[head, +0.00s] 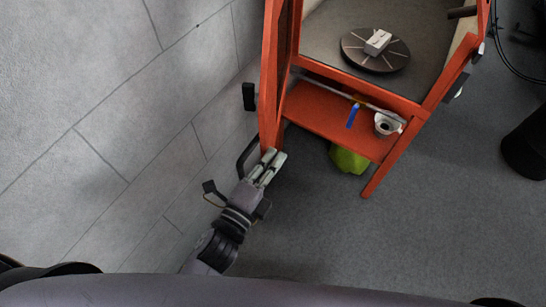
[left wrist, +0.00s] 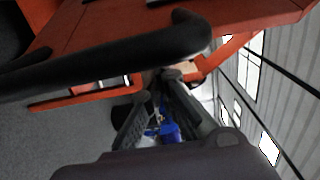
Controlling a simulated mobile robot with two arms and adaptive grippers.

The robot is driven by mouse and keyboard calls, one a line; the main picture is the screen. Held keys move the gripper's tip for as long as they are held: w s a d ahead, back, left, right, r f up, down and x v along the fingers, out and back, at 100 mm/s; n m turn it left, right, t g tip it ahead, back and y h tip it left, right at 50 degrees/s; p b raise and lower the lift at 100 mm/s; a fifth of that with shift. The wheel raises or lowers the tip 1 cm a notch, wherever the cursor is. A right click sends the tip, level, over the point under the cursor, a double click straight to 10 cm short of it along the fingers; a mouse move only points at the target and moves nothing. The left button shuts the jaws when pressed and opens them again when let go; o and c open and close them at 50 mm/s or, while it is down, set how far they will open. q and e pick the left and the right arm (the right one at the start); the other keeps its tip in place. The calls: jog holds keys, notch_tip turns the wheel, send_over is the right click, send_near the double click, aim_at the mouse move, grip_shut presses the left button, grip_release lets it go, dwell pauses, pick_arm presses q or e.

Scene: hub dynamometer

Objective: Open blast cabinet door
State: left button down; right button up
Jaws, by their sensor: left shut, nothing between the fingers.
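The orange blast cabinet (head: 392,104) stands at the upper right in the head view, its inside in sight. Its orange door (head: 272,75) stands swung out on the left, seen nearly edge-on. A black bar handle (head: 246,155) sits by the door's near lower end. In the left wrist view the handle (left wrist: 110,58) crosses large in front of the orange door panel (left wrist: 130,25). My left gripper (head: 273,165) is shut and empty, just right of the handle at the door's near end. I cannot tell whether it touches the door. My right gripper is not in view.
Inside the cabinet a round dark turntable (head: 362,58) carries a small white block (head: 377,42). A shelf below (head: 325,115) holds a blue item (head: 353,115) and a white roll (head: 386,123). A yellow-green object (head: 347,160) lies beneath.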

pick_arm(q)
jog(key=w+a+m+g+h+p, duration=0.1)
jog(key=w+a, duration=0.1)
jog(key=a, duration=1.2)
jog(key=shift+a+h, duration=0.25)
jog(key=shift+h, duration=0.15)
jog(key=shift+w, duration=0.1)
